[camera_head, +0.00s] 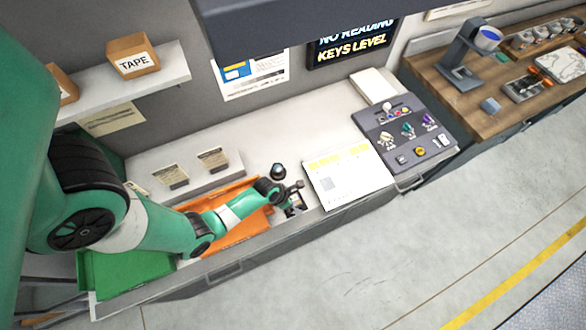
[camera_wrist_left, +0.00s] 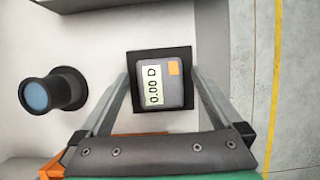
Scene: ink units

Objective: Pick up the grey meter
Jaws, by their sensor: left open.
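The grey meter (camera_wrist_left: 173,92) shows in the left wrist view, with a "0.00 D" display and an orange patch. It lies on a black square pad (camera_wrist_left: 160,51) on the white counter. My left gripper (camera_wrist_left: 161,76) is open, with one finger on each side of the meter, and nothing is held. In the head view my left gripper (camera_head: 294,197) is over the counter's front part and largely hides the meter. My right gripper is in neither view.
A black cylinder with a blue lens (camera_wrist_left: 36,97) stands beside the meter. An orange tray (camera_head: 236,222) and a green tray (camera_head: 128,268) lie to the left. A white sheet (camera_head: 348,178) and a grey control panel (camera_head: 404,132) are to the right. The counter's front edge is close.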

